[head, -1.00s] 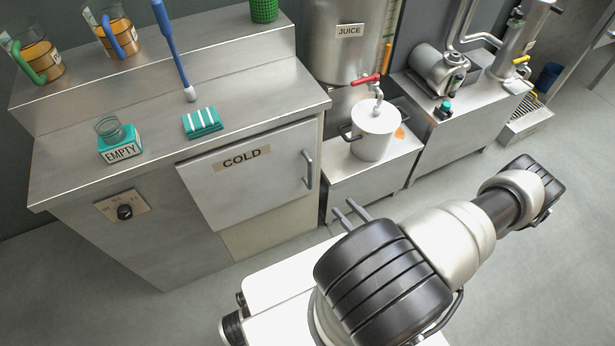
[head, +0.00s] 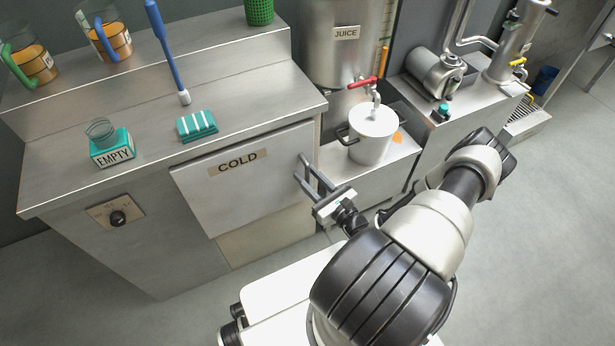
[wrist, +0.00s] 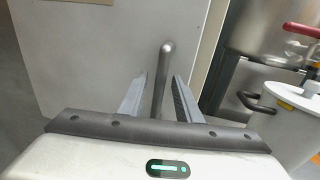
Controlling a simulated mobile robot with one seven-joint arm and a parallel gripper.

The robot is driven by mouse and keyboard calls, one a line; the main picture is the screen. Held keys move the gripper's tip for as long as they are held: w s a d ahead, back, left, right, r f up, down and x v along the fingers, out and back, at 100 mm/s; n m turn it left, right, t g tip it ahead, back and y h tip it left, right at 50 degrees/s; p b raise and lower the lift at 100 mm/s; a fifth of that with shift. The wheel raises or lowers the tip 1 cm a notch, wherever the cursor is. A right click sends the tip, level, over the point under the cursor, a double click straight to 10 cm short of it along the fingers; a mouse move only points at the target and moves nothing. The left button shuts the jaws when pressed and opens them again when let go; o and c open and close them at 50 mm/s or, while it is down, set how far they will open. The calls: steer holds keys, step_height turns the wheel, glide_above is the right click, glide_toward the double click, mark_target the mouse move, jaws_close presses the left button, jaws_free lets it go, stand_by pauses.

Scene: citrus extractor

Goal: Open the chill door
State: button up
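The chill door is the grey panel labelled COLD (head: 215,190) on the front of the steel counter. It looks slightly proud of the counter front at its top edge. Its upright bar handle (wrist: 163,75) is at the door's right side in the wrist view. My gripper (head: 304,172) is at the handle, and its fingers largely hide the handle in the head view. In the wrist view my gripper (wrist: 158,95) is open, with one finger on each side of the handle and gaps visible. I cannot tell whether either finger touches it.
A white pot (head: 372,134) stands on a low steel stand right of the door, under the red-handled JUICE tap (head: 362,83). A striped teal cloth (head: 197,126) and the EMPTY block (head: 112,150) are on the counter. A dial (head: 118,217) is left of the door.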

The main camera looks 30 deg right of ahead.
steer(key=shift+w, duration=0.25)
jaws_close()
steer(key=shift+s, duration=0.2)
